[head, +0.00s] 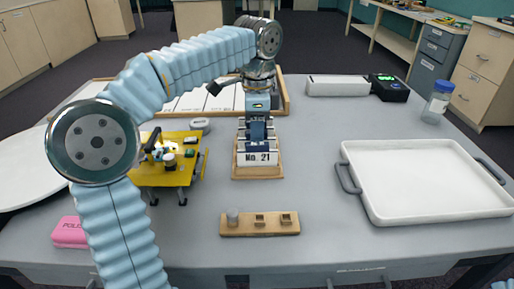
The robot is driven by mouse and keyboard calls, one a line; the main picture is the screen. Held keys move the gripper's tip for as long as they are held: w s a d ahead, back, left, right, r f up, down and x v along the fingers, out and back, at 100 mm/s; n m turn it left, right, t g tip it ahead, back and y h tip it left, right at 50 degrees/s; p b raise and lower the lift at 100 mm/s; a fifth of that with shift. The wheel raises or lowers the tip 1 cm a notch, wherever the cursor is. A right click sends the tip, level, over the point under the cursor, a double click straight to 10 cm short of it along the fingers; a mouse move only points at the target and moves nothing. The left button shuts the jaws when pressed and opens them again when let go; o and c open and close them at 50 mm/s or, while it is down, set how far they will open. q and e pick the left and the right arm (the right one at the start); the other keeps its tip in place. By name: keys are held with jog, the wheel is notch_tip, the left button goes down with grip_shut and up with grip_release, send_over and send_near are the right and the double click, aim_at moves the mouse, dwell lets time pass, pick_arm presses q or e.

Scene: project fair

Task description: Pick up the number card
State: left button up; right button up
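The number card (258,159), white with "No. 21" on it, stands in a wooden holder (258,174) near the middle of the table. My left gripper (257,148) points down directly over the card, at its top edge. The gripper hides the card's upper part. I cannot tell whether its fingers are apart or closed on the card. My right gripper is out of view; only a sliver of light blue shows at the bottom right corner.
A wooden block with a grey peg (259,224) lies in front of the card. A yellow stand (167,174) with a small device is left. A white tray (426,181) is right. A wooden divided tray (284,99) lies behind. A blue-capped bottle (437,103) stands back right.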

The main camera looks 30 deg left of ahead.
pick_arm(q)
notch_tip(320, 180, down, 3)
jog(key=shift+r, duration=0.2)
grip_shut()
notch_tip(320, 180, up, 10)
jog(key=shift+r+p, duration=0.1)
jog(key=shift+p, duration=1.05)
